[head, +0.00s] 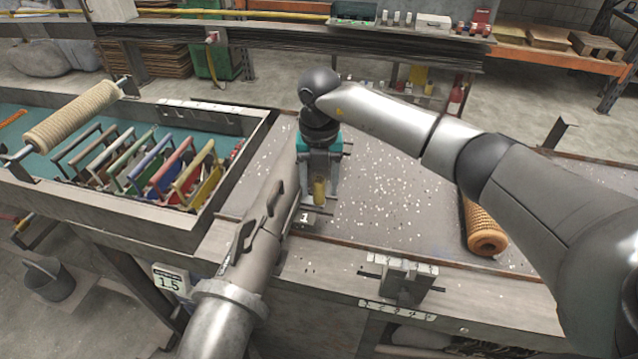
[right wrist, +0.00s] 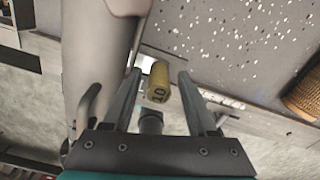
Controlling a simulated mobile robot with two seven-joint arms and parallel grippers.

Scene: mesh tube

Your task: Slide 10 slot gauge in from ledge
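My right gripper (head: 319,203) points down over the table, just right of the grey pipe. Its two fingers (right wrist: 160,76) stand apart in the right wrist view. A small yellow cylinder marked 10 (right wrist: 158,82), which I take for the slot gauge, shows between them, with a visible gap on each side. In the head view the yellow gauge (head: 319,188) shows between the fingers, above a small block marked 1 (head: 304,219). I cannot tell how deep it sits between the fingers. My left gripper is not in view.
A grey pipe (head: 257,245) with raised hooks runs close left of my right gripper. A tray (head: 105,203) of several coloured frames stands at the left. An orange mesh tube (head: 486,240) lies right, under my arm. A slotted metal block (head: 402,279) sits at the front edge.

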